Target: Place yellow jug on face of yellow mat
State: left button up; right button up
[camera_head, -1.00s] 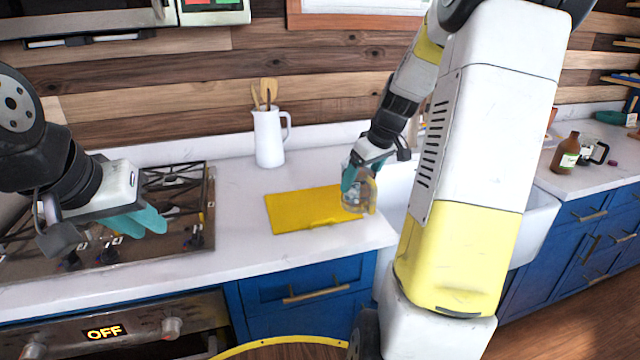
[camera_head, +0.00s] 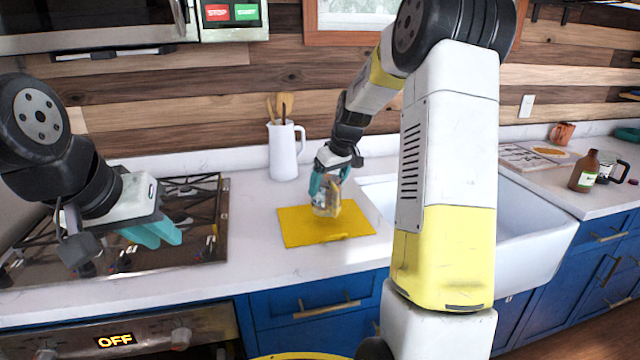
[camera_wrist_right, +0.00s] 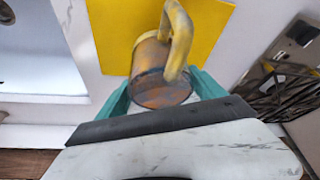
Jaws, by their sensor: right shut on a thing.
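The yellow jug (camera_head: 327,205) is see-through with a yellow handle and looks upright over the yellow mat (camera_head: 295,232). I cannot tell whether its base touches the mat. My right gripper (camera_head: 328,183) is shut on the jug, coming from above and behind it. In the right wrist view the jug (camera_wrist_right: 150,62) sits between the teal fingers of the right gripper (camera_wrist_right: 160,92), its handle facing up, with the mat (camera_wrist_right: 212,40) beyond it. My left gripper (camera_head: 155,234) hangs over the stove side, away from the jug; its finger gap is unclear.
A white pitcher with wooden utensils (camera_head: 284,152) stands behind the mat. The stove (camera_head: 205,215) is to the left, the white sink (camera_head: 535,225) to the right. A brown bottle (camera_head: 584,172) stands on the far right counter. The counter (camera_head: 255,260) in front of the mat is clear.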

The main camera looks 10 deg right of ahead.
aim_at(325, 194)
jog(key=shift+w+a, duration=0.25)
jog(key=shift+w, duration=0.05)
jog(key=shift+w+a+f, duration=0.1)
jog(key=shift+f, duration=1.65)
jog(key=shift+f, duration=0.15)
jog(key=o, duration=2.1)
jog(key=shift+c, duration=0.2)
jog(key=v, duration=1.2)
jog(key=s+a+r+m+t, duration=0.1)
jog(key=s+a+r, duration=0.15)
jog(key=s, duration=0.55)
jog(key=s+a+r+m, duration=0.15)
jog(key=s+r, duration=0.25)
jog(key=s, duration=0.4)
jog(key=s+a+f+m+t, duration=0.1)
jog(key=s+a+f, duration=0.1)
jog(key=s, duration=1.1)
jog(key=shift+s+a+m, duration=0.15)
jog(key=shift+a+m, duration=0.1)
jog(key=shift+m, duration=0.1)
